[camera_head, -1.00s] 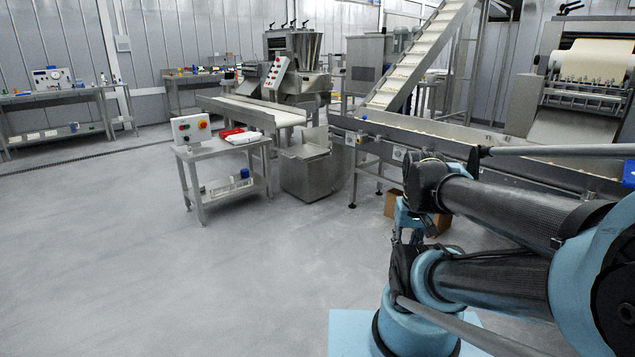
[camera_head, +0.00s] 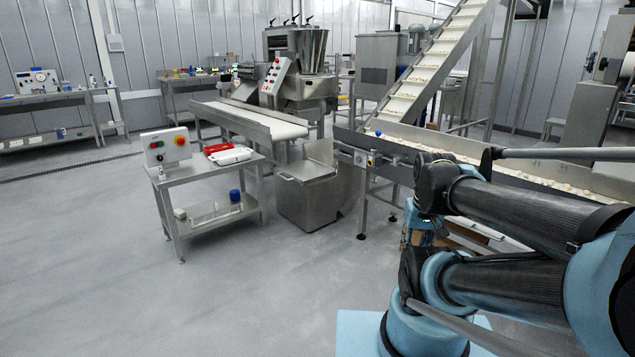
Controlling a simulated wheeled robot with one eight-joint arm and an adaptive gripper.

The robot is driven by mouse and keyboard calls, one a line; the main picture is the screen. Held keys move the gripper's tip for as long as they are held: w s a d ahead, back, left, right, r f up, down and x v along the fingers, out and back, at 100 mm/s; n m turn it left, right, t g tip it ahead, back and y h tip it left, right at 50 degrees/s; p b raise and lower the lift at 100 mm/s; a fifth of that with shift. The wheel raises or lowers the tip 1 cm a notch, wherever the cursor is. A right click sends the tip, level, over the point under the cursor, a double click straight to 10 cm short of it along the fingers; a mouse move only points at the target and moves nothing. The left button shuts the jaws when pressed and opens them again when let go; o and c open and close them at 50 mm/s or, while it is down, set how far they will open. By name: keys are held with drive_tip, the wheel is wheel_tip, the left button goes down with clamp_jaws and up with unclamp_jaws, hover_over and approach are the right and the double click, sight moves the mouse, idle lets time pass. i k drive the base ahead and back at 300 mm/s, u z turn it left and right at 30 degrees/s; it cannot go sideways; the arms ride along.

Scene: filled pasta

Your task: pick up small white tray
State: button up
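A small white tray (camera_head: 232,156) lies on the top of a steel side table (camera_head: 205,173) left of the middle, in front of the conveyor. A red tray (camera_head: 218,148) lies right behind it. My arm fills the right side of the view, folded, well apart from the table. My gripper cannot be made out; the arm's end is hidden or too unclear to tell whether it is open or shut.
A control box (camera_head: 166,146) with red and yellow buttons stands on the table's left end. A white rack (camera_head: 215,211) and a blue-capped bottle (camera_head: 234,196) sit on its lower shelf. A steel bin (camera_head: 307,190) stands to the right. The grey floor (camera_head: 120,280) in front is clear.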

sight(231, 156)
drive_tip(key=u, duration=0.2)
drive_tip(key=i, duration=1.4)
drive_tip(key=u, duration=0.5)
drive_tip(key=i, duration=1.15)
drive_tip(key=u, duration=0.6)
drive_tip(key=i, duration=0.75)
drive_tip(key=u, duration=0.2)
